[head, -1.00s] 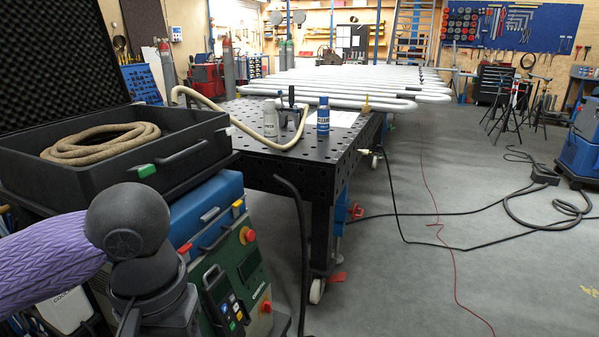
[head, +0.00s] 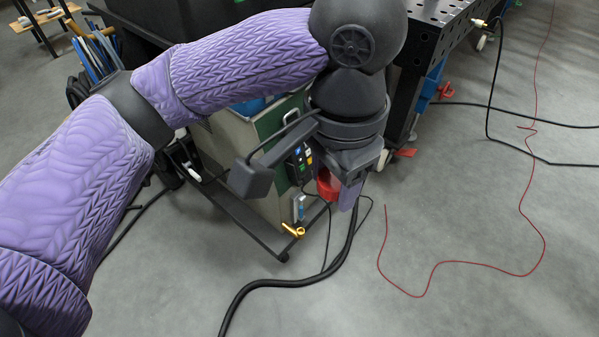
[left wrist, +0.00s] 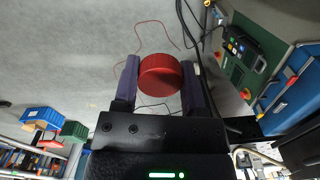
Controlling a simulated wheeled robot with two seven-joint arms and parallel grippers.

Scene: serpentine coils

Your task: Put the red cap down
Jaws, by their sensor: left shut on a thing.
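The red cap (left wrist: 160,74) is round with a ribbed side. My left gripper (left wrist: 159,68) is shut on it, with one purple finger on each side in the left wrist view. In the head view the red cap (head: 327,184) shows partly behind my left gripper (head: 340,190), in the air beside the front of the green and grey machine (head: 270,121). The gripper hides part of the cap there. My right gripper is in neither view.
A brass fitting (head: 293,230) sticks out low on the machine. A black perforated table (head: 440,22) stands at the upper right.

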